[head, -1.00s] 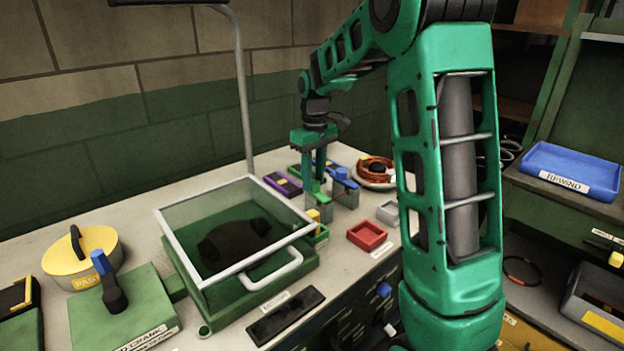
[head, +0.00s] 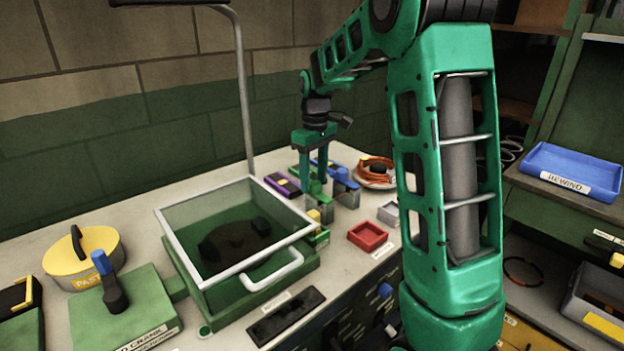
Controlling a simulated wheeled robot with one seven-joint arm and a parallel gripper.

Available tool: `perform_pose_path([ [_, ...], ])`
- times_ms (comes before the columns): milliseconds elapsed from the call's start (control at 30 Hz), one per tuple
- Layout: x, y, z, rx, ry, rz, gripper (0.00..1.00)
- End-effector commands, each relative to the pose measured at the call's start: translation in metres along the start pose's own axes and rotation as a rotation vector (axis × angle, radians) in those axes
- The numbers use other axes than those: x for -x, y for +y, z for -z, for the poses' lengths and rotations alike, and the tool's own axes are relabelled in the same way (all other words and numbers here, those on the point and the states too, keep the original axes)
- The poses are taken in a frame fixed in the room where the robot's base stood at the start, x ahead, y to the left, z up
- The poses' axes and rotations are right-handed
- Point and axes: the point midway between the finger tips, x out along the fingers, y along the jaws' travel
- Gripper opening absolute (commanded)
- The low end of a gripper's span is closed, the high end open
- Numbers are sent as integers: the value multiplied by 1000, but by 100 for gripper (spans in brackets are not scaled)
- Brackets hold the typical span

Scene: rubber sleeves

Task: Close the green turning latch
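The green turning latch (head: 316,188) sits on a small grey block at the back of the bench. It is small and partly hidden by my fingers, so I cannot tell its exact angle. My gripper (head: 314,184) points down right at it, its two green fingers apart with a gap between them. The fingertips are at the latch's height, one to each side as seen here; contact is not clear. A similar latch with a blue handle (head: 343,174) stands on a grey block just to the right.
A purple box (head: 282,185) lies left of the latch, and an orange coil (head: 375,166) right of it. A red tray (head: 368,236) and a clear-lidded green box (head: 190,262) are nearer. My arm crosses the right side.

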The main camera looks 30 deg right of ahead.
Motion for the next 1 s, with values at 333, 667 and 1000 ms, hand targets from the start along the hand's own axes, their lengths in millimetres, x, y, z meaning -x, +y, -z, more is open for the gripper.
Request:
perform_pose_path([
  [333,13,0,0,-1,-1,1,48],
  [667,73,1,1,0,1,0,48],
  [1000,106,0,2,1,-2,1,48],
])
